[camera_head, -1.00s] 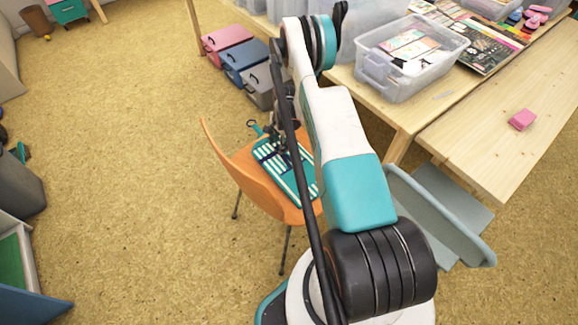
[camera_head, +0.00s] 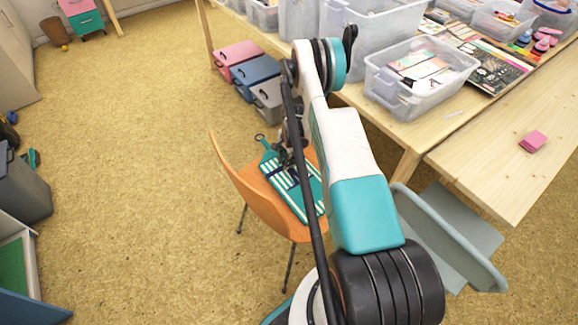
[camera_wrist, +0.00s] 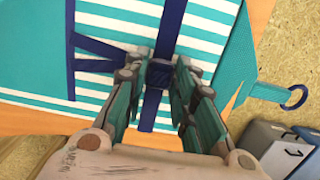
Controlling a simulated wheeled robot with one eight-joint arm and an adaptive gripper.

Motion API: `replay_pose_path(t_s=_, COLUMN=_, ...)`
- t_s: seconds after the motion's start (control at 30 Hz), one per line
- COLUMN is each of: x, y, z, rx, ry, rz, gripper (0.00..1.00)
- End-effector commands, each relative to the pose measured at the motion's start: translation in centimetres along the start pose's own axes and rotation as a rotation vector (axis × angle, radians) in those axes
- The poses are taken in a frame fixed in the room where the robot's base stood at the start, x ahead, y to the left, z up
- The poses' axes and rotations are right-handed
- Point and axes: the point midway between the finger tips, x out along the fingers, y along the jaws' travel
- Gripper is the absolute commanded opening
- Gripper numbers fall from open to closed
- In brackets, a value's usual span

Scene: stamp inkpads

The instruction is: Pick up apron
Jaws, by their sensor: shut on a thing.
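The apron is teal with white stripes and dark blue straps, and it lies flat on the seat of an orange chair (camera_head: 254,199). In the head view the apron (camera_head: 305,208) is partly hidden by my arm. In the wrist view the apron (camera_wrist: 115,50) fills the upper part. My gripper (camera_wrist: 161,75) is over the apron with its fingers close together around a dark blue strap, shut on the apron. The gripper also shows small in the head view (camera_head: 283,157), partly behind a black cable.
Pink, blue and grey boxes (camera_head: 257,75) stand on the floor behind the chair. A wooden table (camera_head: 376,121) with clear plastic bins (camera_head: 413,98) is at the right. A grey chair (camera_head: 440,236) stands close on the right.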

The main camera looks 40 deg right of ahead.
Motion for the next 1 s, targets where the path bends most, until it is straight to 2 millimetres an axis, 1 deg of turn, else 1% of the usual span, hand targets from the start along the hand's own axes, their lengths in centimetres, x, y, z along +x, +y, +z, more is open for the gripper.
replay_pose_path(t_s=0.17, x=-2.1, y=0.0, z=0.2, rx=0.0, ry=0.0, rz=0.0, gripper=0.0)
replay_pose_path(t_s=0.27, x=-4.0, y=0.0, z=0.5, rx=0.0, ry=0.0, rz=0.0, gripper=0.0)
replay_pose_path(t_s=0.37, x=-6.5, y=0.0, z=0.8, rx=0.0, ry=0.0, rz=0.0, gripper=0.0)
replay_pose_path(t_s=0.5, x=-10.4, y=0.0, z=1.3, rx=0.0, ry=0.0, rz=0.0, gripper=0.0)
replay_pose_path(t_s=0.7, x=-15.2, y=0.0, z=1.9, rx=0.0, ry=0.0, rz=0.0, gripper=0.0)
replay_pose_path(t_s=0.83, x=-17.3, y=0.0, z=2.1, rx=0.0, ry=0.0, rz=0.0, gripper=0.0)
replay_pose_path(t_s=1.0, x=-19.0, y=0.0, z=2.3, rx=0.0, ry=0.0, rz=0.0, gripper=0.0)
